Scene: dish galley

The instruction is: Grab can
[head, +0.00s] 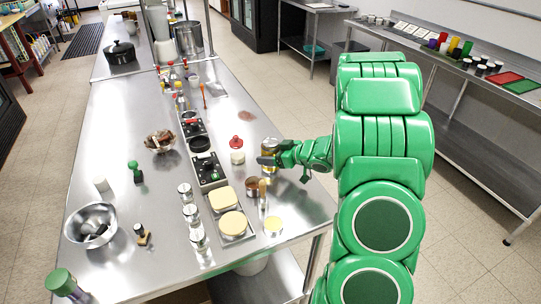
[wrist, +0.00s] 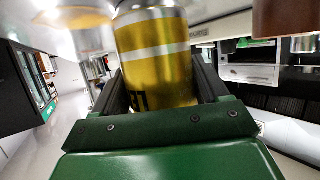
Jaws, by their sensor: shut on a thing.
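The fingers are shut on the can's sides. In the head view my gripper (head: 270,158) is over the right edge of the steel table (head: 262,103). The can (head: 269,146) shows there as a small gold and silver shape, partly hidden by the gripper. I cannot tell whether its base touches the table.
A white jar with a red lid (head: 237,150) stands left of the gripper. A brown cup (head: 252,186) and a wooden-handled tool (head: 262,190) are just in front. The right aisle floor is free.

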